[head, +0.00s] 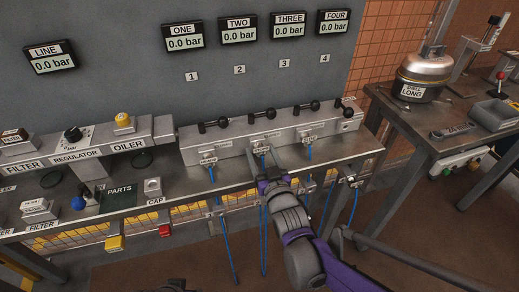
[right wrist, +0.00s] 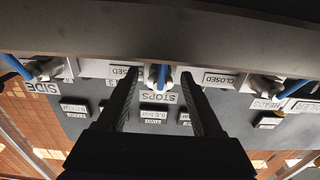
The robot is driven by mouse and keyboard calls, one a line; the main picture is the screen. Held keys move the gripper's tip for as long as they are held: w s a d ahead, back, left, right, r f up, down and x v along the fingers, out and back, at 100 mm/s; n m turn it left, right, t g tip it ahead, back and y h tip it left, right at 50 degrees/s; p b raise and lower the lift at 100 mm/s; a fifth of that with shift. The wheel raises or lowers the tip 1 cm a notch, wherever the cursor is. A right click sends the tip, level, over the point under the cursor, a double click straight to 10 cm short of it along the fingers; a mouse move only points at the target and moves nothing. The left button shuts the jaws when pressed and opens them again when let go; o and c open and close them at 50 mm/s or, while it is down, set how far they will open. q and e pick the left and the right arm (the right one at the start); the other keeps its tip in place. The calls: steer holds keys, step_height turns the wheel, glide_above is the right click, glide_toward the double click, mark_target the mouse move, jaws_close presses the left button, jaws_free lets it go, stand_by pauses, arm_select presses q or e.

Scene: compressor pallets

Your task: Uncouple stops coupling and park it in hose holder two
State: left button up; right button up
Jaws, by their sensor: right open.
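The stops coupling (right wrist: 161,76) sits in its port above the STOPS label in the right wrist view, with a blue hose on it. My right gripper (right wrist: 158,78) is open, with one finger on each side of this coupling; I cannot tell whether they touch it. In the head view my right gripper (head: 267,168) is at the middle port of the grey manifold (head: 235,140) and partly covers it.
Neighbouring couplings sit close by, SIDE (right wrist: 40,70) and HEADS (right wrist: 270,88). Black-handled valves (head: 262,115) line the manifold top. Blue hoses (head: 228,245) hang below the bench edge. A side table (head: 410,130) with a metal pot (head: 424,74) stands at the right.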

mark_target(262, 156)
jaws_close()
stand_by(0.3)
stand_by(0.9)
steer(key=shift+s, duration=0.15)
steer(key=shift+v, duration=2.9)
